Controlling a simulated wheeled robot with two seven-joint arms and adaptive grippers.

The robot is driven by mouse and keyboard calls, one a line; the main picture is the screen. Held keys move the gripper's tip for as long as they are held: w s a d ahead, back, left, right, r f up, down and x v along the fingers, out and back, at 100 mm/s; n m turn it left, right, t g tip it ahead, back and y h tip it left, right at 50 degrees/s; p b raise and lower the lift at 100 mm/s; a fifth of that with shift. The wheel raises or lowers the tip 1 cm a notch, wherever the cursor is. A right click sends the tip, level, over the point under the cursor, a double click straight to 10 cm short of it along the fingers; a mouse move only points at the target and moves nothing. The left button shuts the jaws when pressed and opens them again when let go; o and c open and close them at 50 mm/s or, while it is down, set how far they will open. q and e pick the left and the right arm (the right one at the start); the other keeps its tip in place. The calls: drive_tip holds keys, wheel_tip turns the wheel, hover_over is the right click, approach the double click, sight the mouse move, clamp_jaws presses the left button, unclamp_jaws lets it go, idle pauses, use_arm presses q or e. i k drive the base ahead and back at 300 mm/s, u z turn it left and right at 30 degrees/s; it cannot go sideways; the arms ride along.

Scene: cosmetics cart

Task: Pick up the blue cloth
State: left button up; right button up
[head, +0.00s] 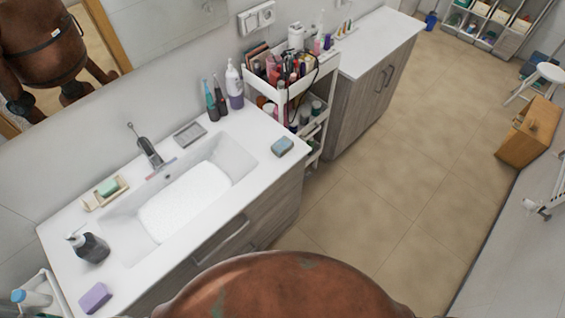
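A small, thick blue-grey block (282,147), the blue item that best fits the cloth, lies on the right front part of the white washbasin counter. At this size I cannot tell whether it is a folded cloth or a sponge. Nothing touches it from above. Neither of my grippers shows in the head view.
The counter (240,199) has a basin with white foam (185,203), a tap (148,150), a dark pump bottle (88,247), a purple block (95,298) and a soap dish (105,194). A white cart (282,94) full of cosmetics stands beyond its right end. The tiled floor (400,200) is open.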

sight(284, 144)
drive_tip(key=i, duration=0.8)
drive_tip(key=u, duration=0.85)
